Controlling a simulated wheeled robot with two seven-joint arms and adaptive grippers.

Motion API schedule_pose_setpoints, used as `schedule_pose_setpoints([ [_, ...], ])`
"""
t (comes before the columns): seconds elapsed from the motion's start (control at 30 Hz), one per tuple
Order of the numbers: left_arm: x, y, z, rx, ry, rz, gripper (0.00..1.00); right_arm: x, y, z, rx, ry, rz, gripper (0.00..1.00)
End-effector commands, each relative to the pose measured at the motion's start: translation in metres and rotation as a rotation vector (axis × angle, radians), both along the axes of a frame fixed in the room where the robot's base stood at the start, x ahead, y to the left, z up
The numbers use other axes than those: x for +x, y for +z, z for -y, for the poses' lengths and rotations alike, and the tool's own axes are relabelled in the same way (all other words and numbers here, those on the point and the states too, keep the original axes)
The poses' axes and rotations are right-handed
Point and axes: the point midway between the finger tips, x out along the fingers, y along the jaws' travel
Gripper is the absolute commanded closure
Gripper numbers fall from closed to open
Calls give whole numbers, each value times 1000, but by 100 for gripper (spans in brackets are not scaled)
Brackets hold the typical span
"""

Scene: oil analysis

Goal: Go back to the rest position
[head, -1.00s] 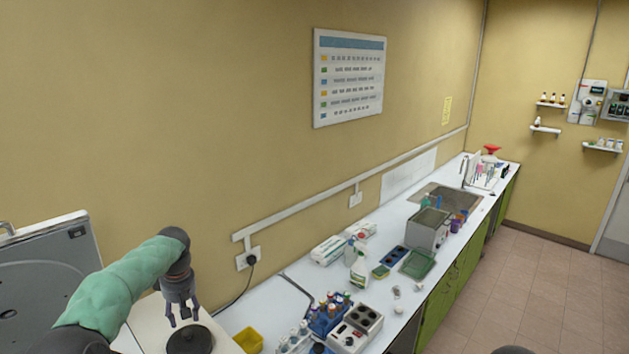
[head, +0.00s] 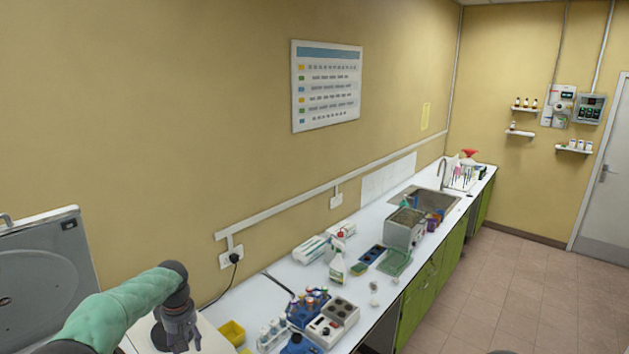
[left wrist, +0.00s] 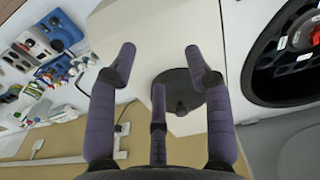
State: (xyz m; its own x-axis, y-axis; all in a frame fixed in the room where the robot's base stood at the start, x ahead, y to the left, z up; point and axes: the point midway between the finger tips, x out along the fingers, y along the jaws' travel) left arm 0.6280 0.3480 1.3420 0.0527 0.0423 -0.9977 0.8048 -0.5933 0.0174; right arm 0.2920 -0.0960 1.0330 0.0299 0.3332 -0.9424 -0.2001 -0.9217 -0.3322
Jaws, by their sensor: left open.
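My left arm, sleeved in green, comes in from the lower left of the head view. My left gripper (head: 180,340) points down over a black round object (head: 160,336) on a white surface. In the left wrist view the fingers of the left gripper (left wrist: 160,65) are spread wide with nothing between them. The black round object (left wrist: 182,92) with a knob sits on the white surface beyond them.
An open-lidded machine (head: 40,265) stands at the left; its dark round chamber (left wrist: 290,60) shows in the wrist view. The white counter (head: 300,275) holds a yellow tray (head: 232,333), a tube rack (head: 308,308), a spray bottle (head: 337,266) and a sink (head: 435,200). The tiled floor (head: 510,270) is clear.

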Motion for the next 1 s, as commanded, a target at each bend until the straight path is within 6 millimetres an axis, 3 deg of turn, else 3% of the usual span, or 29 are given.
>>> schedule_pose_setpoints([
  [0.27, -15, -80, 39, -80, -147, -11, 49, -1, 0, 0, 0, -1, -1, 43],
  [0.37, -30, -122, 62, -126, -221, -11, 49, -1, 0, 0, 0, -1, -1, 43],
  [0.47, -58, -173, 92, -188, -304, -11, 49, -1, 0, 0, 0, -1, -1, 43],
  [0.57, -93, -219, 123, -247, -380, -1, 49, -1, 0, 0, 0, -1, -1, 43],
  [0.7, -156, -273, 163, -318, -466, 15, 49, -1, 0, 0, 0, -1, -1, 43],
  [0.83, -219, -305, 193, -359, -526, 30, 49, -1, 0, 0, 0, -1, -1, 43],
  [1.0, -286, -322, 216, -376, -581, 40, 49, -1, 0, 0, 0, -1, -1, 43],
])
